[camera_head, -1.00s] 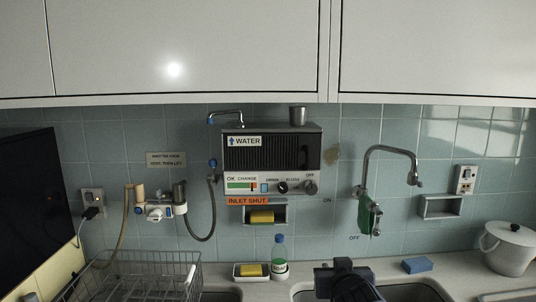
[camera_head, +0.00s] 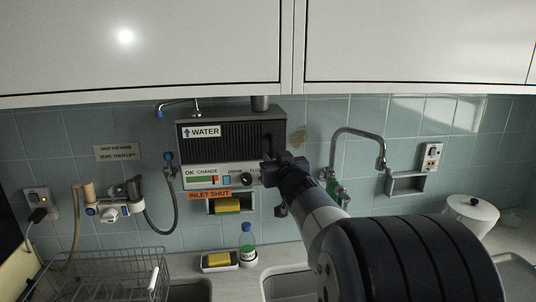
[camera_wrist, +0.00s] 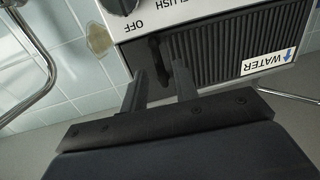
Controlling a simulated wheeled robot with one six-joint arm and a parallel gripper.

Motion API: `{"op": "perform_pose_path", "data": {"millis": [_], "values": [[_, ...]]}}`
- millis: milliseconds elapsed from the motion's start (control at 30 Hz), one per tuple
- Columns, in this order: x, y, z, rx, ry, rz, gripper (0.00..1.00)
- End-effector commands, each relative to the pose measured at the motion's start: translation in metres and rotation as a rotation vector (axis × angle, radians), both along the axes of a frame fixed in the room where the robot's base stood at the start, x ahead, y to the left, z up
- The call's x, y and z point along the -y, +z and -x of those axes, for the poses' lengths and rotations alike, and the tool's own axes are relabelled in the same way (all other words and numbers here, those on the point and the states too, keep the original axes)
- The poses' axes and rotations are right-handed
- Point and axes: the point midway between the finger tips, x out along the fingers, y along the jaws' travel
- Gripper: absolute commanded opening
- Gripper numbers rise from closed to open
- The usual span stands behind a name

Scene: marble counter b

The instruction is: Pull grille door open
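The grille door (camera_head: 222,151) is the dark ribbed front of the wall-mounted water unit (camera_head: 190,168) and looks closed. Its ribs also show in the wrist view (camera_wrist: 232,45), where the unit appears upside down. A dark upright handle (camera_wrist: 160,62) is at the door's edge. My gripper (camera_head: 270,168) is at the right end of the unit's front and hides part of the door's edge and the knobs. In the wrist view my gripper (camera_wrist: 160,75) is open. Its fingertips point at the handle, one to each side, with gaps showing; contact cannot be told.
A knob marked OFF (camera_wrist: 122,5) is close to the fingers. A curved tap (camera_head: 360,132) is on the wall to the right. Cupboards (camera_head: 140,50) hang above the unit. A sponge (camera_head: 228,204), a bottle (camera_head: 247,240) and a wire rack (camera_head: 105,275) are below and left.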

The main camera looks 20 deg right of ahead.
Motion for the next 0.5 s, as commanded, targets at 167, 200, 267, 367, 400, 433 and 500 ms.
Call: {"op": "perform_pose_path", "data": {"millis": [167, 200, 267, 367, 400, 433, 500], "values": [[0.004, 0.000, -0.023, -0.002, 0.000, -0.001, 0.29], [0.004, 0.000, -0.026, -0.002, 0.000, 0.000, 0.29], [0.005, 0.000, -0.030, -0.001, 0.000, 0.000, 0.29], [0.006, 0.000, -0.034, -0.001, 0.000, 0.001, 0.29], [0.006, 0.000, -0.035, -0.001, 0.000, 0.001, 0.29], [0.006, 0.000, -0.035, -0.001, 0.000, 0.001, 0.29], [0.006, 0.000, -0.035, -0.001, 0.000, 0.000, 0.29]]}}
